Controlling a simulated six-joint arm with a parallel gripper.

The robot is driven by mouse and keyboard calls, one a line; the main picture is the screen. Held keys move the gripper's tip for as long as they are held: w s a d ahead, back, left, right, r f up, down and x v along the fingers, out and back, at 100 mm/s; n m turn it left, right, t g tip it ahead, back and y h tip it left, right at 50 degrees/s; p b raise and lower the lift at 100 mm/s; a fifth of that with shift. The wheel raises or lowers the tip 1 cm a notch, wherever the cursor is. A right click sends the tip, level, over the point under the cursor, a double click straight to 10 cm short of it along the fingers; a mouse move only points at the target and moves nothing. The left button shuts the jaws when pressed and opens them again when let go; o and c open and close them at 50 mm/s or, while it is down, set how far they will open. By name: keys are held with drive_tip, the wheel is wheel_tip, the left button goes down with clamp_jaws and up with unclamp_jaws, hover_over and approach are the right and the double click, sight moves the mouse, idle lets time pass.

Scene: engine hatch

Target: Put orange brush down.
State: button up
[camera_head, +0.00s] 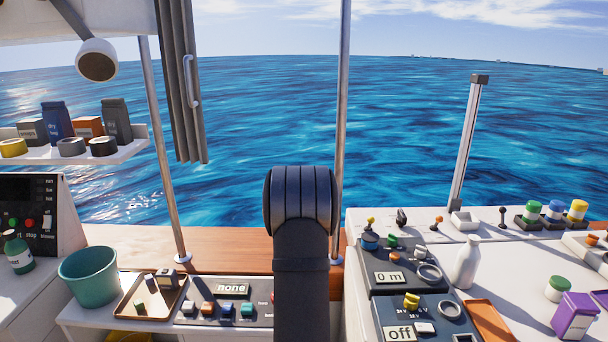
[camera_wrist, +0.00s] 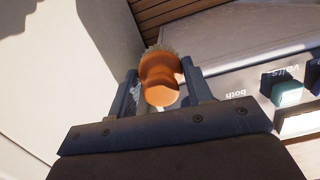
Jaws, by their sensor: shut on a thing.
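The orange brush (camera_wrist: 160,80) shows in the wrist view, with its rounded orange body toward the camera and pale bristles at the far end. My gripper (camera_wrist: 165,88) is shut on it, with one dark finger on each side. Beyond the brush are a pale surface and brown wooden planks; I cannot tell whether the bristles touch anything. In the head view my arm stands in the middle and the gripper and brush do not show.
A teal bucket (camera_head: 88,275) and a brown tray (camera_head: 150,298) stand at the left. A switch panel (camera_head: 225,313) lies left of my arm and also shows in the wrist view. At the right are a control box (camera_head: 400,265), a white bottle (camera_head: 467,262) and an orange tray (camera_head: 490,320).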

drive_tip(key=shift+s+d+f+n, duration=0.15)
drive_tip(key=shift+s+d+n, duration=0.25)
drive_tip(key=shift+s+d, duration=0.2)
idle(0.6)
